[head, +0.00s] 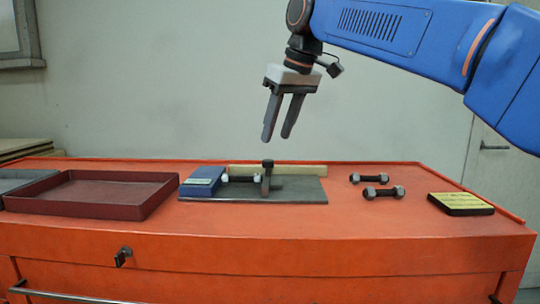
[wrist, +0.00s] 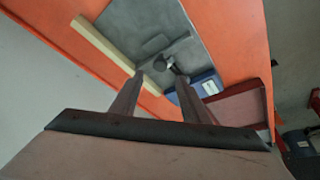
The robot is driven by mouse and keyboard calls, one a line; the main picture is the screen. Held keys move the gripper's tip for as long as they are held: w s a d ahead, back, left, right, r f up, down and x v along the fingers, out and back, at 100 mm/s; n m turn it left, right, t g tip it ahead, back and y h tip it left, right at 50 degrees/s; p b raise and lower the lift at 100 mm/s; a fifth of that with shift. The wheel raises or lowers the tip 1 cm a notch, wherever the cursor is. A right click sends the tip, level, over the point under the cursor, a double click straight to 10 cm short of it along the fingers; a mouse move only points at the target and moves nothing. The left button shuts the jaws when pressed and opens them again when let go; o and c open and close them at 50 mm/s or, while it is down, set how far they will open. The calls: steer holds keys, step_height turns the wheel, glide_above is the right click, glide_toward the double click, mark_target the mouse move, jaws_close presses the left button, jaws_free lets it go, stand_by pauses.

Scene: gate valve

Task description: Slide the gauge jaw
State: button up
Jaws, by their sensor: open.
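The gauge jaw (head: 267,178) is a small dark upright piece with a round knob, standing on a grey plate (head: 300,191). A blue block (head: 202,181) with a light label sits at the plate's left end. A dark stud with light nuts (head: 240,179) lies between the blue block and the jaw; whether it touches either I cannot tell. My gripper (head: 278,138) is open and empty, pointing down above the plate and apart from the jaw. In the wrist view the jaw's knob (wrist: 160,64) shows between and beyond my fingertips (wrist: 150,85).
A dark red tray (head: 95,193) stands left of the plate, with a grey tray (head: 25,178) beyond it. Two loose studs, one farther back (head: 369,178) and one nearer (head: 384,192), lie right. A black-and-yellow block (head: 461,204) sits far right. A pale bar (head: 305,170) lies behind the plate.

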mark_target(269, 160)
steer(key=x, duration=0.7)
steer(key=shift+w+f, duration=0.1)
steer(key=shift+f, duration=0.3)
steer(key=shift+c, duration=0.7)
jaws_close()
